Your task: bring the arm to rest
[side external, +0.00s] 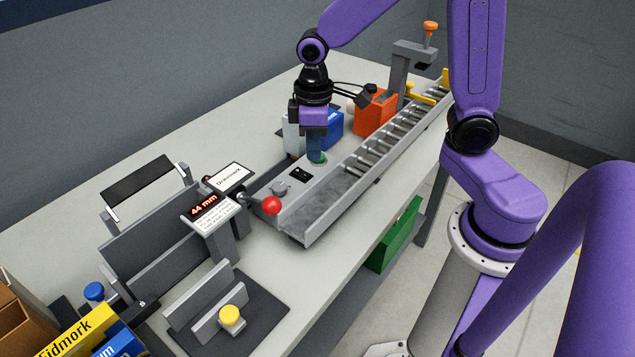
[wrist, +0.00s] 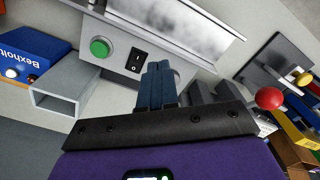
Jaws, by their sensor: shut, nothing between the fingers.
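My gripper (side external: 316,146) is shut and empty, pointing down over the near end of the conveyor unit. In the side view its fingertips sit at or just above the green button (side external: 319,158); I cannot tell from that view whether they touch. In the wrist view the closed blue fingers (wrist: 158,75) stand apart from the green button (wrist: 101,47), to the right of it. A black rocker switch (wrist: 136,59) lies between them on the grey panel. My arm is bent above the table.
A roller conveyor (side external: 390,140) runs to the back right. A red ball knob (side external: 271,205) sticks up near my gripper. An orange box (side external: 375,113) and a blue box (side external: 331,128) stand behind. A display (side external: 205,206) reads 44 mm.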

